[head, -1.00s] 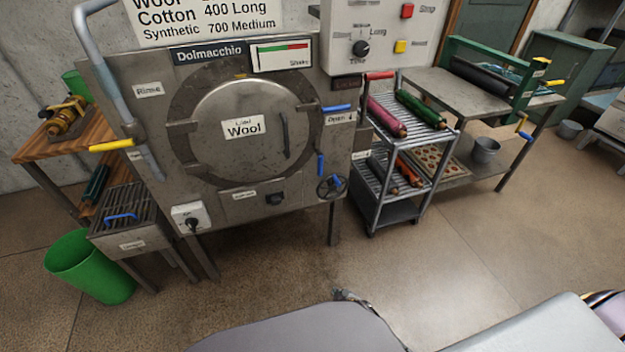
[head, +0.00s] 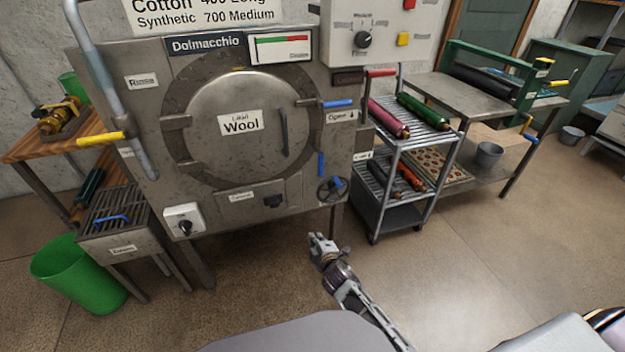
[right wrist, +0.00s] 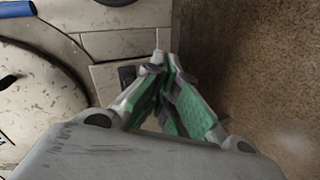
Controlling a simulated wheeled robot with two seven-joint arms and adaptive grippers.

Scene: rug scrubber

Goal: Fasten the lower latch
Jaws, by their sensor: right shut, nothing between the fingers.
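The round metal door (head: 222,133) labelled Wool is on the front of the Dolmacchio machine and looks closed. At its right edge, the upper blue latch handle (head: 338,104) lies level, pointing right. The lower blue latch handle (head: 321,164) hangs straight down. My right gripper (head: 318,243) is below and in front of the machine, apart from both latches. In the right wrist view its green-padded fingers (right wrist: 160,64) meet at the tips with nothing between them. A blue handle (right wrist: 16,9) shows at that view's top left corner; I cannot tell which one. My left gripper is out of view.
A handwheel (head: 332,189) with a blue grip sits just below the lower latch. A metal cart (head: 398,143) with rolls stands close to the machine's right side. A green bin (head: 78,274) is at lower left. Floor in front is clear.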

